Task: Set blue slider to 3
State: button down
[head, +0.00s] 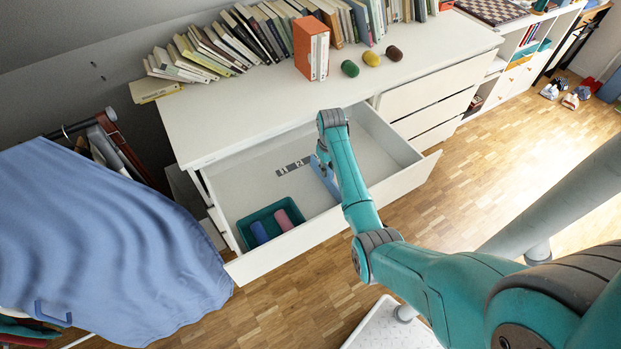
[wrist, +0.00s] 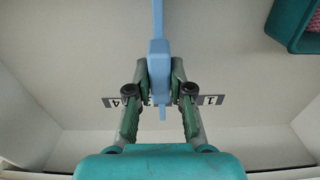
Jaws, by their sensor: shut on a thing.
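The light blue slider (head: 324,181) stands across the open white drawer (head: 246,190), just right of the dark number strip (head: 291,167). In the head view 1 and 2 show on the strip; its right part is hidden. In the wrist view the slider (wrist: 159,62) runs up the middle, between the two green fingers of my gripper (wrist: 160,88), which are shut on its thicker block. Its narrow tip lies over the strip between the marks 4 (wrist: 130,102) and 1 (wrist: 209,99). The marks behind it are mostly covered, so I cannot read which one it points at.
A teal tray (head: 249,222) with a blue roll (head: 259,233) and a pink roll (head: 284,219) sits at the drawer's front left. Books and an orange box (head: 311,47) stand on the dresser top. A blue cloth (head: 100,240) hangs at left.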

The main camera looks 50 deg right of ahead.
jog(key=shift+s+d, duration=0.3)
jog(key=shift+d, duration=0.55)
jog(key=shift+s+d, duration=0.25)
jog(key=shift+d, duration=0.55)
jog(key=c, duration=1)
grip_release()
jog(key=shift+c, duration=0.2)
notch_tip(320, 180, up, 12)
